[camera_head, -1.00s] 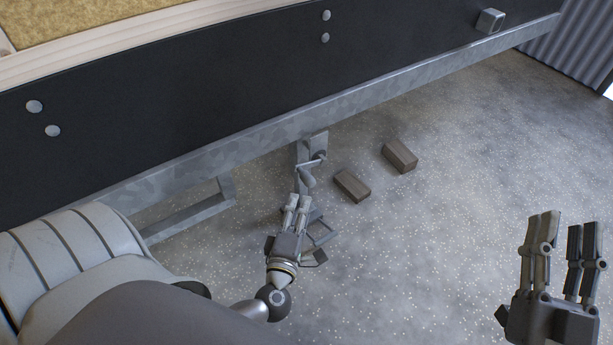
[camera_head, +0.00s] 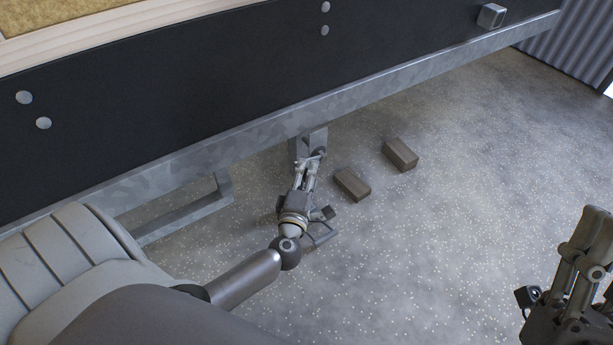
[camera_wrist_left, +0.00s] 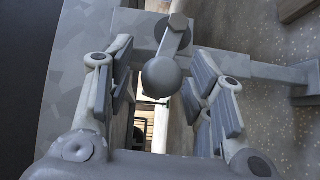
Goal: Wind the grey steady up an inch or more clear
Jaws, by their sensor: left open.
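The grey steady (camera_head: 313,142) hangs under the trailer's galvanised rail, and its lower part is mostly hidden behind my left gripper. Its crank shows in the left wrist view as a short arm with a rounded grey knob (camera_wrist_left: 162,77). My left gripper (camera_head: 309,164) is open at the crank. In the left wrist view its fingers stand on either side of the knob, with visible gaps. Whether the steady's foot touches the floor cannot be told. My right gripper (camera_head: 583,245) is at the right edge, partly cut off, away from the steady; its fingers overlap in view.
Two brown blocks (camera_head: 352,184) (camera_head: 400,154) lie on the speckled floor right of the steady. The galvanised rail (camera_head: 250,141) and dark trailer side (camera_head: 190,95) run above it. A grey step-like frame (camera_head: 185,217) hangs to the left. Floor at the right is clear.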

